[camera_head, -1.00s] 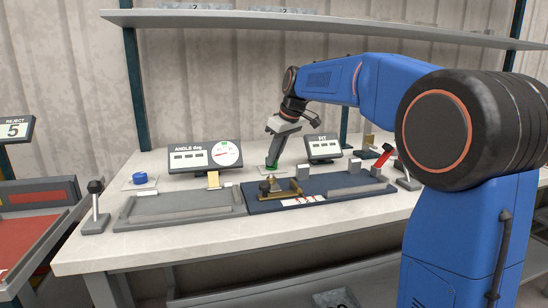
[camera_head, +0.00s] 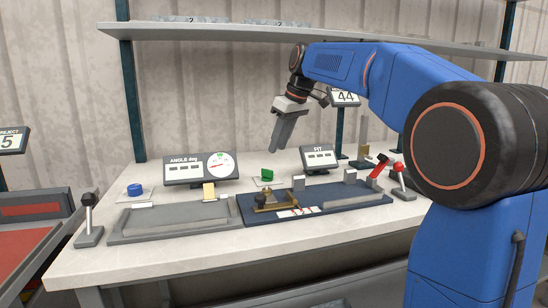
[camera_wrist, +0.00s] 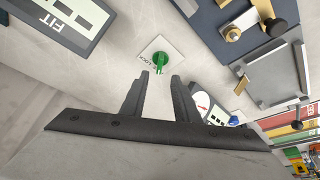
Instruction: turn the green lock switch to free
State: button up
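The green lock switch (camera_head: 268,174) sits on a small pale plate on the bench, between the two displays. In the wrist view the green switch (camera_wrist: 160,62) has a raised handle on a white plate. Part of the lettering beside it seems to read LOCK; the rest of the plate's lettering cannot be made out. My gripper (camera_head: 274,148) hangs tilted above the switch, clear of it. In the wrist view my gripper (camera_wrist: 160,75) has its two fingers apart with nothing between them, and the switch shows just beyond the tips.
The ANGLE display (camera_head: 200,168) stands left of the switch and the FIT display (camera_head: 319,157) right. In front lie a grey tray (camera_head: 165,231) and a dark blue fixture (camera_head: 350,206). A blue knob (camera_head: 135,190) and black-knobbed lever (camera_head: 88,215) are at left. A shelf runs above.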

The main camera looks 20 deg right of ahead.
jog(key=v, duration=0.7)
jog(key=shift+r, duration=0.2)
jog(key=shift+s+d, duration=0.1)
jog(key=shift+s, duration=0.1)
